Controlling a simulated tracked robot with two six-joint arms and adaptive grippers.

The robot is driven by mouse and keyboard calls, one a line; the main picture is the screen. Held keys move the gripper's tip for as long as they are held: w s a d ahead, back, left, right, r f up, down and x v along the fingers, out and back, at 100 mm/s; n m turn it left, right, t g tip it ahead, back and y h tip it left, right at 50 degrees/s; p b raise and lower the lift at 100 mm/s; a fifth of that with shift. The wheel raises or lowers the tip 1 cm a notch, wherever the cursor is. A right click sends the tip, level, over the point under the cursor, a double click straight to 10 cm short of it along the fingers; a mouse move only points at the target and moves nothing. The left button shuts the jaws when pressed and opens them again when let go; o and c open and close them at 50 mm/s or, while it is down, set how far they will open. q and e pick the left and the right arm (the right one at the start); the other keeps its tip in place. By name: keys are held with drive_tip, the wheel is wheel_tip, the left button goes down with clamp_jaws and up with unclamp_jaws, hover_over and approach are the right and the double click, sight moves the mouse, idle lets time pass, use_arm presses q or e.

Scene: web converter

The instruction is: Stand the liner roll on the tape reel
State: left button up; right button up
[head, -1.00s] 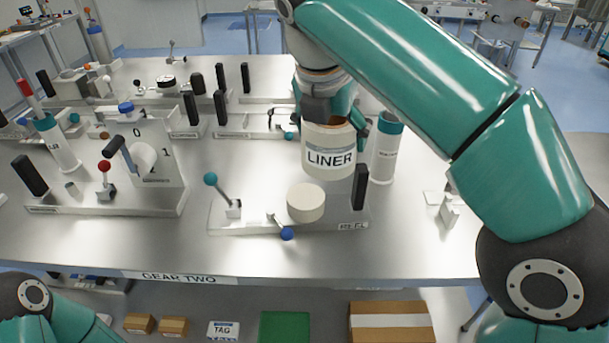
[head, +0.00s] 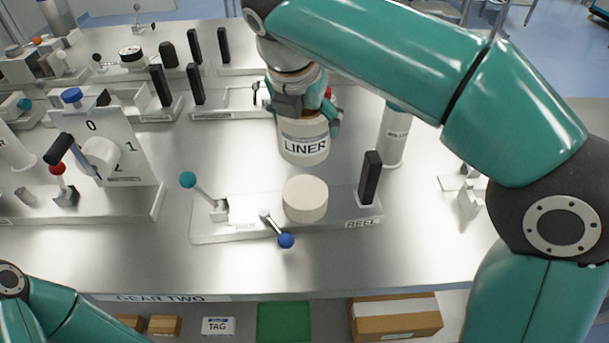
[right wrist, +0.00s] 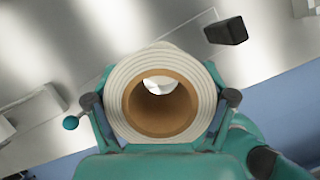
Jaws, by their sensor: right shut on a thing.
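The liner roll (head: 303,142) is a cream roll labelled LINER, upright in the head view. My right gripper (head: 303,122) is shut on its sides from above. In the right wrist view, the liner roll (right wrist: 115,85) shows end-on with a brown hollow core, between the fingers of my right gripper (right wrist: 161,98). The tape reel (head: 305,200) is a plain cream cylinder on the plate labelled REEL. The roll appears behind the reel in the head view, apart from it. The gap under the roll is hard to judge. My left gripper is out of view.
A black post (head: 370,178) stands right of the reel. A teal-knobbed lever (head: 189,181) and a blue-knobbed handle (head: 285,240) are to its left and front. A white bottle (head: 394,140) stands right of the roll. Bare table lies left of the roll.

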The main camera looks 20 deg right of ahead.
sight(296, 137)
wheel_tip(296, 137, down, 11)
drive_tip(key=shift+s+b, duration=0.1)
drive_tip(key=shift+b, duration=0.8)
drive_tip(key=o, duration=1.4)
drive_tip(key=shift+f, duration=0.1)
drive_tip(key=p+v, duration=0.1)
drive_tip(key=v, duration=1)
drive_tip(key=shift+r+p, duration=0.2)
drive_tip(key=shift+p, duration=0.2)
drive_tip(key=shift+s+a+r, duration=0.15)
drive_tip(key=shift+s+r, duration=0.05)
drive_tip(key=shift+r, duration=0.15)
